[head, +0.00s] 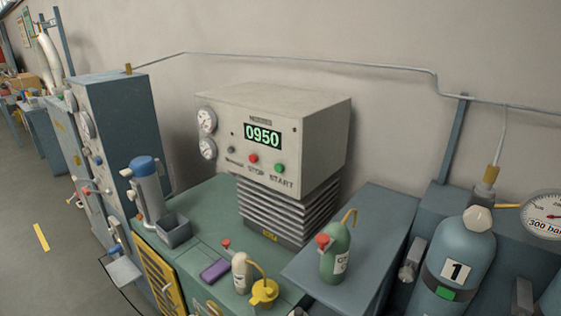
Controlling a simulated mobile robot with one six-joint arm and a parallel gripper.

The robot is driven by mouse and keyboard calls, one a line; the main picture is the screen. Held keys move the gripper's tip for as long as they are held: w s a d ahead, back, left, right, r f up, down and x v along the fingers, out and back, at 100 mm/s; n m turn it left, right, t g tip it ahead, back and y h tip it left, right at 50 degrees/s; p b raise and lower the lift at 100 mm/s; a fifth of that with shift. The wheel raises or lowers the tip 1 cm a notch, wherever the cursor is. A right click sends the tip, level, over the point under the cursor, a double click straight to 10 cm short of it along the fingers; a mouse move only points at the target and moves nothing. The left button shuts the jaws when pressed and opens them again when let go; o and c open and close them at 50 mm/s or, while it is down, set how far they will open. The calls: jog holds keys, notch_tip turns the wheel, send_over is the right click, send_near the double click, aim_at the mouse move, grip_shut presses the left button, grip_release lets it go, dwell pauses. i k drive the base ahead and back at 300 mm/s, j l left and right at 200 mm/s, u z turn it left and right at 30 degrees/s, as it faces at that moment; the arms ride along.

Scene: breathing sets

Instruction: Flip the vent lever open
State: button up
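I cannot tell for certain which part is the vent lever. A small red-tipped lever (88,190) sticks out from the front panel of the tall blue-grey cabinet (118,120) at the left. A red knob (226,244) sits by the top of a small cream cylinder (241,272) on the green bench. Another red knob (323,240) is on the small green bottle (336,262). A yellow fitting (264,291) is beside the cream cylinder. Their open or shut positions are too small to read. My gripper is not in view.
A beige compressor (285,125) reads 0950, with red and green buttons. A blue-capped filter (147,185), grey box (174,230) and purple block (214,270) stand on the green bench (205,205). A large cylinder (459,262) marked 1 is at right.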

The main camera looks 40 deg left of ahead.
aim_at(86, 192)
jog(key=j+u, duration=0.4)
jog(key=i+j+u, duration=0.1)
jog(key=j+u, duration=0.3)
jog(key=i+j+u, duration=0.2)
jog(key=j+u, duration=0.15)
jog(key=j, duration=0.2)
jog(key=i+j+u, duration=0.2)
jog(key=j+u, duration=0.2)
jog(key=i+j+u, duration=0.2)
jog(key=j+u, duration=0.2)
jog(key=i+j+u, duration=0.15)
jog(key=i+u, duration=0.25)
jog(key=i+j+u, duration=0.2)
jog(key=u, duration=0.15)
jog(key=i+j+z, duration=0.1)
jog(key=i, duration=0.6)
